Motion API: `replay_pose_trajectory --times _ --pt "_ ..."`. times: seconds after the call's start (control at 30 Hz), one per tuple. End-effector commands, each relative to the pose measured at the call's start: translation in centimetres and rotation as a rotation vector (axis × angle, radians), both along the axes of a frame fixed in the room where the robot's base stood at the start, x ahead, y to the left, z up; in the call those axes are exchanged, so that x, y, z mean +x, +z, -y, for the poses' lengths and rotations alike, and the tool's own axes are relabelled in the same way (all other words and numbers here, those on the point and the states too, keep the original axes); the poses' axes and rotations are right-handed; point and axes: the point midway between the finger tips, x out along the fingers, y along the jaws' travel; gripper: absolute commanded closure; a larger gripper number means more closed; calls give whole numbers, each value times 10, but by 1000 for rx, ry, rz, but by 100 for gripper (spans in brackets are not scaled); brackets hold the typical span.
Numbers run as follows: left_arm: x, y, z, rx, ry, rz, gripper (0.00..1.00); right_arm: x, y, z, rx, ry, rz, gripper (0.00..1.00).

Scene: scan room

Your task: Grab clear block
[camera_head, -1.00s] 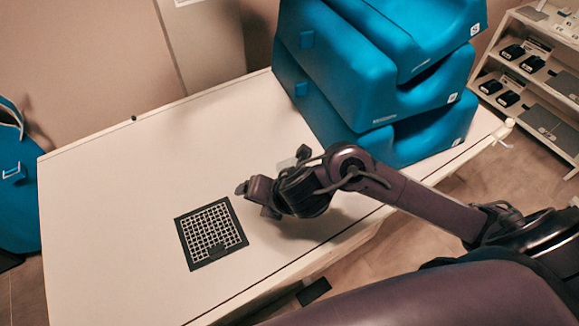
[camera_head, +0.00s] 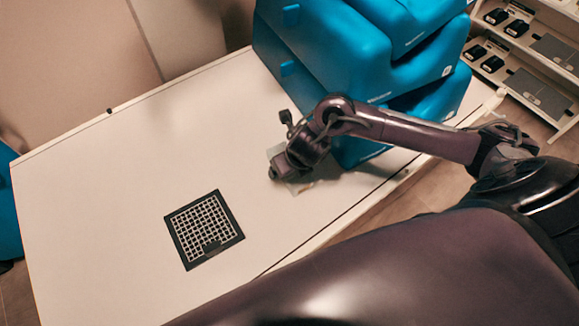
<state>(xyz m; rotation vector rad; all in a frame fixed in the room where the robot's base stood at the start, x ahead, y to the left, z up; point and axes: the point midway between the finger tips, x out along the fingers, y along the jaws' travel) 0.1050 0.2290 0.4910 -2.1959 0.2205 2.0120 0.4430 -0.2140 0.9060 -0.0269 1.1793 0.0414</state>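A pale, see-through block (camera_head: 303,187) lies on the white table beside the blue stack. It is faint, and my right gripper hides much of it. My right gripper (camera_head: 284,172) comes in from the right and is down at the block, over its middle. I cannot tell whether its fingers touch the block or whether they are open or shut. My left gripper is not in view.
A black-framed grid plate (camera_head: 204,228) lies on the white table (camera_head: 110,190), left of my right gripper. Large blue padded blocks (camera_head: 340,65) are stacked behind the gripper. The table's left side is clear. Shelves (camera_head: 545,60) stand at the upper right.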

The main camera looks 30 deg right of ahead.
Motion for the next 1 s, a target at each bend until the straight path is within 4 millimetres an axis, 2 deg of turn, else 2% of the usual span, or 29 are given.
replay_pose_trajectory --times 0.1,0.23,0.7,1.0 --pt "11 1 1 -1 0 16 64 1 -2 0 -1 0 0 20" --pt "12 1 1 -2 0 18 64 1 -2 0 -1 0 1 20" --pt "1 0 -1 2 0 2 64 1 -1 0 0 -1 1 81" --pt "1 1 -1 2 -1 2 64 2 3 0 1 -1 5 81"
